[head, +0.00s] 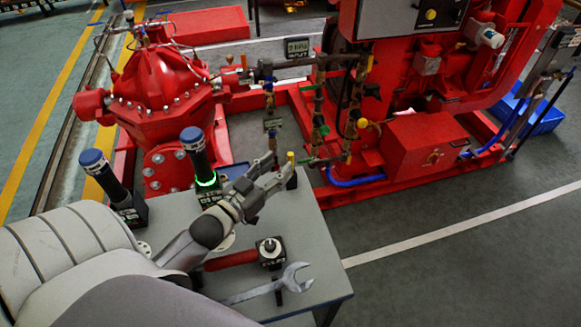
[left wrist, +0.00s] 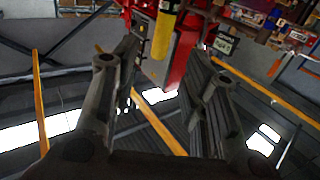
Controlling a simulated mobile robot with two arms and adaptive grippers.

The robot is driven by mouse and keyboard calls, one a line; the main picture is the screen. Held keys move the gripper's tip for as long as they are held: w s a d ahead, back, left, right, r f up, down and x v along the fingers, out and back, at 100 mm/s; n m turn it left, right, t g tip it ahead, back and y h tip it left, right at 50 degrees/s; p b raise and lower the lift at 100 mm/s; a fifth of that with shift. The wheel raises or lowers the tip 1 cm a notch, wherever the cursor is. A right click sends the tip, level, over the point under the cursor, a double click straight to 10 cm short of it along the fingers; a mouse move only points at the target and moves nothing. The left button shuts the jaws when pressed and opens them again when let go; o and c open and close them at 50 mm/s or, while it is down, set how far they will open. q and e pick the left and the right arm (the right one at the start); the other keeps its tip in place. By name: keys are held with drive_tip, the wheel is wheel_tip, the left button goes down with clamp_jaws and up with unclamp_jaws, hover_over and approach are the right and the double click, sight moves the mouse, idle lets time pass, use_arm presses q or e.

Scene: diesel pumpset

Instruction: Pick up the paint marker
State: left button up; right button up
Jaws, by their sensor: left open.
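The paint marker (head: 290,157) shows as a small yellow upright tip at the far right edge of the grey table, with a dark part below it. In the left wrist view a yellow cylinder (left wrist: 164,32), which looks like the marker, shows at the top, between the lines of the two fingers. My left gripper (head: 278,168) is open and reaches over the table to the marker. Its fingertips are close beside the marker, and I cannot tell whether they touch it. In the left wrist view both fingers (left wrist: 163,62) are spread and grip nothing. My right gripper is not in view.
Two blue-capped cylinders (head: 192,139) (head: 94,161) stand in dark bases on the grey table (head: 318,262). A wrench (head: 283,282), a red-handled tool (head: 231,260) and a dark block with a knob (head: 270,250) lie nearer. The red pumpset (head: 418,140) stands close behind.

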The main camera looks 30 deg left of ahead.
sight(288, 158)
use_arm(q)
drive_tip(key=shift+w+d+f+p, duration=0.1)
drive_tip(key=shift+w+p, duration=0.1)
drive_tip(key=shift+w, duration=0.8)
drive_tip(key=shift+w+d+r+p, duration=0.15)
drive_tip(key=shift+w+p, duration=0.1)
drive_tip(key=shift+w, duration=0.8)
drive_tip(key=shift+w+d+f+p, duration=0.1)
drive_tip(key=shift+w+f+p, duration=0.1)
drive_tip(key=shift+w, duration=0.8)
clamp_jaws()
